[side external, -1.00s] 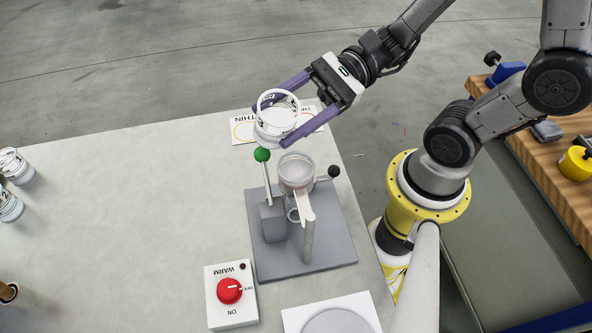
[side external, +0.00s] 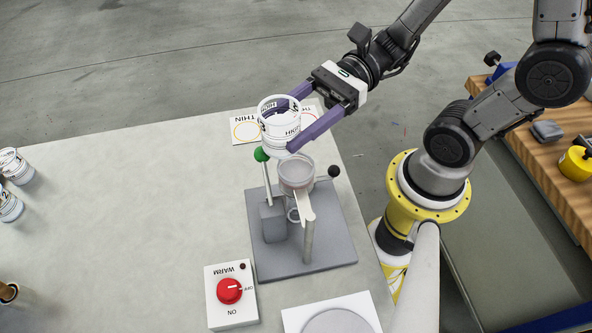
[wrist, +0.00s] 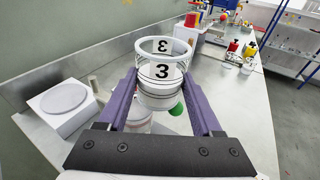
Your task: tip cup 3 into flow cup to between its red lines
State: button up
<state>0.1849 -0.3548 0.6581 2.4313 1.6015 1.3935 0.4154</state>
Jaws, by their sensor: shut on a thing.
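The cup is close to upright and held above and slightly left of the flow cup. The flow cup (side external: 297,178) is a clear-rimmed cup on a stand with a grey base plate (side external: 335,245). In the wrist view the flow cup is mostly hidden behind cup 3.
A green-knobbed lever (side external: 261,155) stands left of the flow cup and a black knob (side external: 334,171) right of it. Cups (side external: 14,166) stand at far left. The table's middle left is clear.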

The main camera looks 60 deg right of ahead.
aim_at(295, 103)
jog(key=shift+r, duration=1.5)
jog(key=w+d+r+m+t+h, duration=0.2)
jog(key=w+d+m+t, duration=0.25)
jog(key=w, duration=0.55)
jog(key=w+d+f+m+t+h, duration=0.6)
jog(key=w+d+f+m+h, duration=0.1)
jog(key=w+d+f, duration=0.5)
jog(key=shift+w+d+f+t+h, duration=0.2)
jog(key=shift+w+d+t+h, duration=0.15)
jog(key=shift+w+d+h, duration=0.5)
jog(key=shift+a, duration=0.1)
